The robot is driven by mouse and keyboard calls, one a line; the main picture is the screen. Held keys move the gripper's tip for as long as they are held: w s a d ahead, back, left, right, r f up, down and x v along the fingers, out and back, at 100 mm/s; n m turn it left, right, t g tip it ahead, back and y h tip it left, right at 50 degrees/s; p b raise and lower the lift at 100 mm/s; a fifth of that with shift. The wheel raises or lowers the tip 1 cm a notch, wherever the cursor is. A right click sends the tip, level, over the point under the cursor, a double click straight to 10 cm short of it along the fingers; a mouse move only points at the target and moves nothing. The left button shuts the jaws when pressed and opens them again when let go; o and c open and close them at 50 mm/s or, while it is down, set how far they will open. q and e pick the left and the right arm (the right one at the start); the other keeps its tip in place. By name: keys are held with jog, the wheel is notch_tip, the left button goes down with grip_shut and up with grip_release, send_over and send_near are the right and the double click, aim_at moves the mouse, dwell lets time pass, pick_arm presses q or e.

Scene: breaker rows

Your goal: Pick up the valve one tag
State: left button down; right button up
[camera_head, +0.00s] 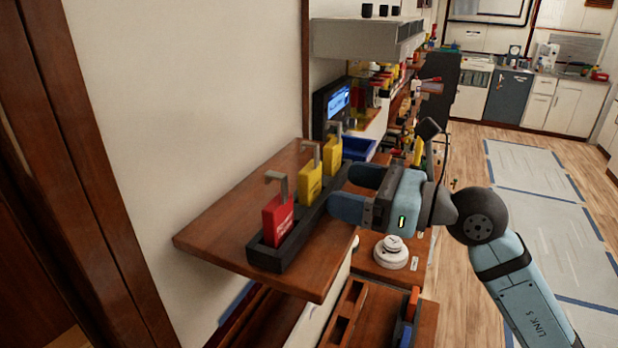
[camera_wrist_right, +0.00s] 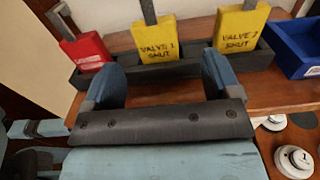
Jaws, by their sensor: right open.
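The valve one tag (camera_head: 310,181) is yellow with a grey hook on top and stands upright in the middle of a black rack on a wooden shelf. In the right wrist view, the valve one tag (camera_wrist_right: 157,42) reads "VALVE 1 SHUT". My right gripper (camera_head: 352,191) is open and empty at the rack's right side. In its wrist view its fingers (camera_wrist_right: 162,78) are spread in front of the valve one tag, short of it, one toward each side. I do not see my left gripper.
The black rack (camera_head: 264,256) also holds a red tag (camera_head: 278,219) at the near end and another yellow tag (camera_head: 332,154), "VALVE 2 SHUT", at the far end. A blue bin (camera_head: 359,149) sits beyond. The shelf (camera_head: 222,236) is clear left of the rack.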

aim_at(316, 183)
jog(key=shift+s+p+x, duration=0.2)
jog(key=shift+p+x, duration=0.75)
jog(key=shift+x, duration=2.2)
jog(key=shift+f, duration=0.15)
jog(key=shift+c, duration=0.5)
jog(key=c, duration=0.9)
